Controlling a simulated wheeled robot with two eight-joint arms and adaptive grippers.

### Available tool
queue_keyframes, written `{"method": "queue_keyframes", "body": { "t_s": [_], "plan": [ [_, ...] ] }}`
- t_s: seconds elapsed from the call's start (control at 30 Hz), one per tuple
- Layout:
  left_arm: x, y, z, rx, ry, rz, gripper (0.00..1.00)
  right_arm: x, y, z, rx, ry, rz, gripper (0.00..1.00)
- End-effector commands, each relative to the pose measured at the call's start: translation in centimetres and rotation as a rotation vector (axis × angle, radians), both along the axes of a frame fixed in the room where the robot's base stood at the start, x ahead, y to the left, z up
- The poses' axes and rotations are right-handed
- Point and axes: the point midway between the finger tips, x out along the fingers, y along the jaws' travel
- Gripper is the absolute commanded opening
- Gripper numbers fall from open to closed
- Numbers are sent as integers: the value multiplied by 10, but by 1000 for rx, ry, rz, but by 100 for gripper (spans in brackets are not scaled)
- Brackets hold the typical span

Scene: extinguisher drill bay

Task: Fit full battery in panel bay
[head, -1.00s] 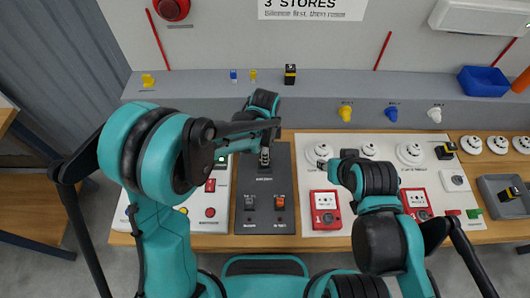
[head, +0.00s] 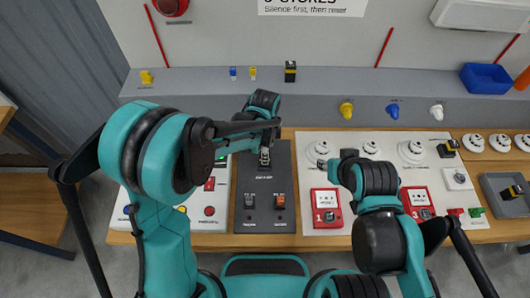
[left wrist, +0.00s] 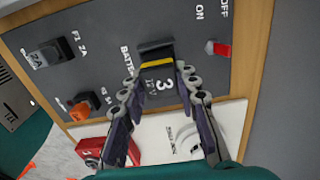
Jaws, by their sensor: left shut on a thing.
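My left gripper (left wrist: 160,95) is shut on a black battery (left wrist: 165,88) marked "3" and "12V", with a yellow stripe near its far end. The battery is at the "BATTERY" label on the dark panel (left wrist: 95,70); I cannot tell how deep it sits in the bay, which the battery and fingers hide. In the head view the left gripper (head: 266,138) is over the upper part of the dark panel (head: 250,215), partly covered by my arm. My right gripper (head: 340,165) is over the white board right of the panel; its fingers are unclear.
Other black-and-yellow batteries are on the grey ledge (head: 290,71), on the white board (head: 447,148) and at the grey tray (head: 493,182). Red call boxes (head: 326,208) stand right of the panel. A red switch (left wrist: 218,48) is near the held battery.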

Motion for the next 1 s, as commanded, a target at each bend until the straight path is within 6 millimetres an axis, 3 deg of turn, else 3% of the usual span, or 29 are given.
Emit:
{"method": "queue_keyframes", "body": {
  "t_s": [1.0],
  "plan": [
    [0,0,-16,0,0,0,0,0,0,-15,0,0,0,40]
  ]
}}
